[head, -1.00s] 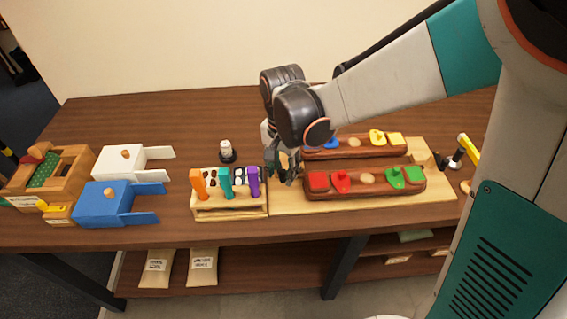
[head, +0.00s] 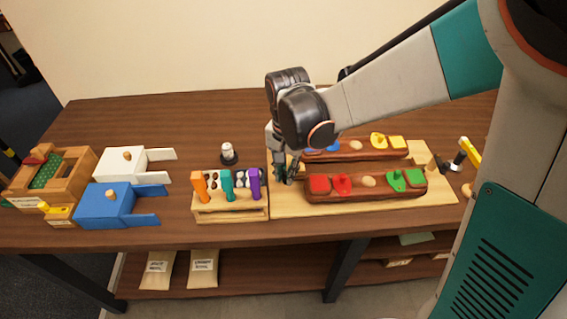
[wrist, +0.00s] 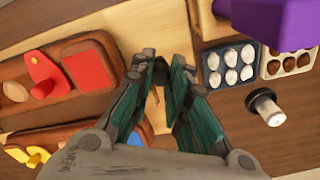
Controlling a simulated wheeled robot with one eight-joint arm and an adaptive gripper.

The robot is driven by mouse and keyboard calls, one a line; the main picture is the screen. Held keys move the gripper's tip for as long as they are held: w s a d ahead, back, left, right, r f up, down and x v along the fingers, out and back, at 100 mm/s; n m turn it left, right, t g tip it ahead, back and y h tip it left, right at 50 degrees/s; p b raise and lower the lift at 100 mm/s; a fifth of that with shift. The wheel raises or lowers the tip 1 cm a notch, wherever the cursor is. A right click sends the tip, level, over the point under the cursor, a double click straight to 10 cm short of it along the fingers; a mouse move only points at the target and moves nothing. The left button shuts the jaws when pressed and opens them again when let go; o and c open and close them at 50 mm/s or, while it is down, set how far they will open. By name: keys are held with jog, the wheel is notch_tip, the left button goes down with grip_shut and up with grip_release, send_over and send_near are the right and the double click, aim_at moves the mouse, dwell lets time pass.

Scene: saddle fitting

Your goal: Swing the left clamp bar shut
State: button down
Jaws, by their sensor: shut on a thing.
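My gripper (head: 288,179) is at the left end of the pale wooden base board (head: 300,209), beside the left ends of two brown trays. In the wrist view its two fingers (wrist: 152,66) are brought close together at the tips. They are shut on what I take to be the left clamp bar. The bar is mostly hidden by the fingers and wrist, so its angle cannot be told. The front brown tray (head: 330,197) holds red and green pieces. The rear brown tray (head: 355,154) holds blue and yellow pieces and is partly hidden by my arm.
A rack (head: 230,214) with orange, teal and purple handles stands close left of the board. A small white-topped post (head: 228,152) is behind it. White (head: 122,161) and blue (head: 103,204) boxes are farther left. A yellow-handled tool (head: 469,150) lies right of the board.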

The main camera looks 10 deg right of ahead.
jog(key=n, duration=0.1)
jog(key=d+n, duration=0.1)
jog(key=n, duration=0.1)
jog(key=shift+w+d, duration=0.3)
jog(key=shift+w, duration=0.05)
jog(key=n, duration=0.2)
jog(key=w+d+n, duration=0.1)
jog(key=n, duration=0.1)
jog(key=shift+d+p, duration=0.15)
jog(key=shift+p, duration=0.15)
jog(key=n, duration=0.1)
jog(key=w+n, duration=0.1)
jog(key=n, duration=0.1)
jog(key=shift+w+d+n, duration=0.3)
jog(key=shift+d, duration=0.1)
jog(key=shift+w+d+n, duration=0.1)
jog(key=shift+w+n, duration=0.35)
jog(key=shift+n, duration=0.55)
jog(key=shift+w+d+n, duration=0.1)
jog(key=shift+w+n, duration=0.35)
jog(key=shift+n, duration=0.55)
jog(key=c, duration=1.5)
grip_release()
jog(key=shift+w, duration=0.1)
